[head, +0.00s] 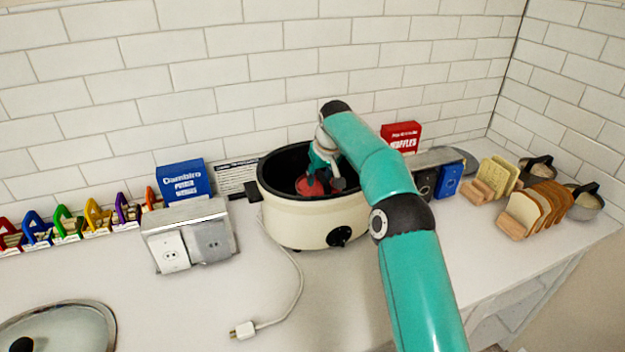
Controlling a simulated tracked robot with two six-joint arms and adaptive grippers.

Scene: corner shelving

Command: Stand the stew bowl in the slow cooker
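The slow cooker (290,221), cream outside with a black inside and a dark knob, stands on the counter against the tiled wall. A red thing, apparently the stew bowl (308,187), shows inside it, low down and partly hidden by my gripper. Whether it rests on the cooker's floor cannot be seen. My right gripper (324,178) reaches down into the cooker at the red bowl. Its fingertips are small and partly covered, so whether they are shut on the bowl is unclear. My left gripper is out of view.
A glass lid (75,325) lies at the front left. An outlet box (190,240) and blue box (184,182) stand left of the cooker. A plug and cord (262,326) lie in front. Bread slices in racks (540,207) and a red box (402,135) are right.

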